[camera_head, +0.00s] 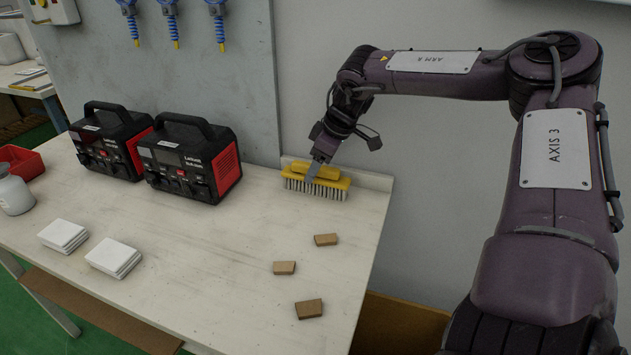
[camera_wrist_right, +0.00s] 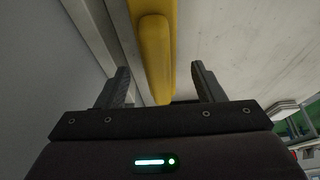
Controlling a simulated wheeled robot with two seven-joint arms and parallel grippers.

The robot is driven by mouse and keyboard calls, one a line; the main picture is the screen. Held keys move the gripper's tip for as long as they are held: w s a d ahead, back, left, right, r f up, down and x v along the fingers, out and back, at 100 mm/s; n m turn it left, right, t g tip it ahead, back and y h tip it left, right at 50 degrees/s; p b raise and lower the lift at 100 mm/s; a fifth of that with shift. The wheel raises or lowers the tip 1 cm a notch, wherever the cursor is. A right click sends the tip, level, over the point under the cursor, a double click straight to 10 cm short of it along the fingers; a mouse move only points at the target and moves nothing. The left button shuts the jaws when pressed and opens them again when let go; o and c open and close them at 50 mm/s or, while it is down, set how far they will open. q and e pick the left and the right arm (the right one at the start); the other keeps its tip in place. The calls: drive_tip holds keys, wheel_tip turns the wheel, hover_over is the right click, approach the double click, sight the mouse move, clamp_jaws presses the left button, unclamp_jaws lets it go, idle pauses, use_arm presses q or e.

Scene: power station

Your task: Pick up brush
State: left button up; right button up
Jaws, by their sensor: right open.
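The brush (camera_head: 318,183) has a yellow body with a raised yellow grip and grey bristles. It stands bristles down on the table at the back right, close to the wall edge. My right gripper (camera_head: 314,172) reaches down over the brush from above. In the right wrist view the yellow brush (camera_wrist_right: 153,50) lies between the two open fingers of my right gripper (camera_wrist_right: 160,88), with gaps on both sides. The far finger is mostly hidden in the head view. My left gripper is not in view.
The white table (camera_head: 235,235) bears two black and red power stations (camera_head: 190,160) (camera_head: 108,140) at the back left. Several small brown blocks (camera_head: 309,309) lie at the front right. White pads (camera_head: 114,257), a bottle (camera_head: 13,192) and a red bin (camera_head: 22,162) are to the left.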

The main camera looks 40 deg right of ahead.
drive_tip(key=shift+x, duration=0.85)
drive_tip(key=shift+c, duration=0.4)
drive_tip(key=c, duration=0.8)
drive_tip(key=shift+r, duration=0.1)
drive_tip(key=shift+c, duration=0.2)
